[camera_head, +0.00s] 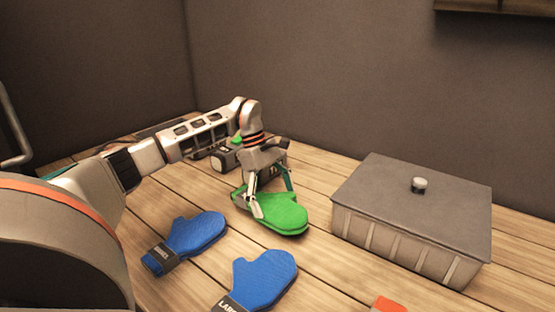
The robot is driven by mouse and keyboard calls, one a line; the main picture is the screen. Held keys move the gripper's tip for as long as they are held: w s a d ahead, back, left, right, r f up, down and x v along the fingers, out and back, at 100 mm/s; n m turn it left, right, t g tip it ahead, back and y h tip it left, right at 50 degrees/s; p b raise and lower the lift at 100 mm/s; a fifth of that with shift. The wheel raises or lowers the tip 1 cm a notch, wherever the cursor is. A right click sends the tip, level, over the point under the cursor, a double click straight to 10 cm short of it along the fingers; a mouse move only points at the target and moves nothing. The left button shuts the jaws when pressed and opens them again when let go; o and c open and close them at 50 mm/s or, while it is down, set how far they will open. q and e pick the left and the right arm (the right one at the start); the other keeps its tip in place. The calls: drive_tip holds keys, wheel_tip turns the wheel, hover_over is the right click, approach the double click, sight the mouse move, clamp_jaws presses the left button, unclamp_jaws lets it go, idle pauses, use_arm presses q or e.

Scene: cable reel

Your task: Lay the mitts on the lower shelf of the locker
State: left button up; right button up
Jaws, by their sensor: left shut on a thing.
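A green mitt (279,214) lies at the middle of the wooden table, and my left gripper (271,202) is shut on its cuff end from above. I cannot tell whether the mitt touches the table. A blue mitt (198,234) with a dark cuff lies to the left of it. Another blue mitt (265,277) lies nearer, its cuff partly cut off by the bottom edge. My right gripper is not in view. The locker and its lower shelf cannot be made out.
A grey lidded box (410,212) with a round knob stands on the table (335,283) at the right. An orange-red thing (388,304) shows at the bottom edge. A dark grey object (224,158) sits behind my left gripper. Grey walls close off the back.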

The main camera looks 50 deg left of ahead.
use_arm(q)
wheel_tip(320, 180, down, 4)
drive_tip(key=shift+f+b, duration=0.1)
drive_tip(key=shift+b, duration=0.4)
drive_tip(key=o, duration=0.9)
drive_tip(key=shift+c, duration=0.2)
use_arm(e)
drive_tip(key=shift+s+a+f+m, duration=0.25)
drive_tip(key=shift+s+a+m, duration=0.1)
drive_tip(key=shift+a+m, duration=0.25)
